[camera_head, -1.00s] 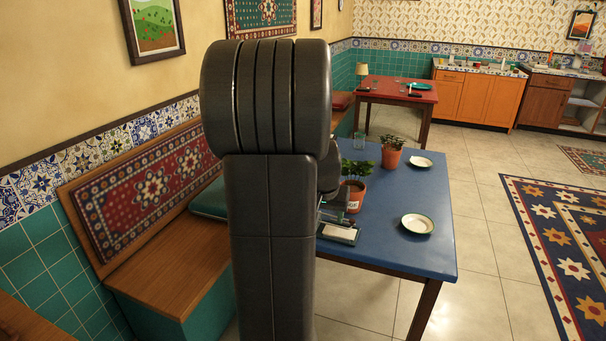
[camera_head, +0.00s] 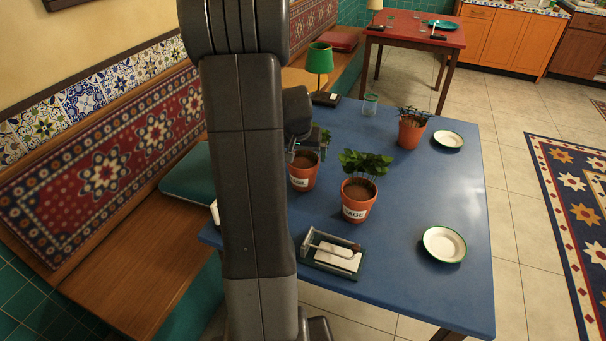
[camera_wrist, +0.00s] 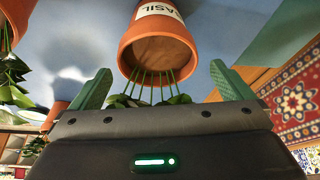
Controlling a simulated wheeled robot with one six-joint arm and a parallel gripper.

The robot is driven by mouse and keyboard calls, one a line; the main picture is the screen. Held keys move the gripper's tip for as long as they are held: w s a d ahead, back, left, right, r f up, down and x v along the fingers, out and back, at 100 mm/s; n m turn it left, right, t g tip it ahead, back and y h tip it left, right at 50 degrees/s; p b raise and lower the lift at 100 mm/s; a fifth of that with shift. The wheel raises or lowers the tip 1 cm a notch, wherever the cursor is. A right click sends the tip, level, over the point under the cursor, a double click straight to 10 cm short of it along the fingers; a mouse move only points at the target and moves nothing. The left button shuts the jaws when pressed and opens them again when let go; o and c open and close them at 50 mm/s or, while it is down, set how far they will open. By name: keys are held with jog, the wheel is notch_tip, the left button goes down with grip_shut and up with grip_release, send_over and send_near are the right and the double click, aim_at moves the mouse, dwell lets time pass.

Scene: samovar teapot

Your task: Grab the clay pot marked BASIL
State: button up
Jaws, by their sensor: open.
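The clay pot marked BASIL (camera_wrist: 158,47) shows upside down in the wrist view, with its white label, brown soil and thin green stems. In the head view a clay pot (camera_head: 302,173), its label mostly hidden and apparently the same one, stands on the blue table (camera_head: 420,205), partly behind my arm. My gripper (camera_wrist: 162,86) is open, its green fingers spread to either side of the plant's stems and leaves. The pot is ahead of the fingertips, and they look apart from it. The leaves are partly hidden by the gripper body.
A pot marked SAGE (camera_head: 359,203) stands close to the right. Another potted plant (camera_head: 411,133) is farther back. A green lamp (camera_head: 319,60), a glass (camera_head: 370,104), two plates (camera_head: 444,244) and a holder with white paper (camera_head: 335,254) share the table. The bench (camera_head: 140,235) lies left.

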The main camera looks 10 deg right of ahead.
aim_at(304, 164)
jog(key=shift+x, duration=3.3)
jog(key=shift+d, duration=0.15)
jog(key=c, duration=1.2)
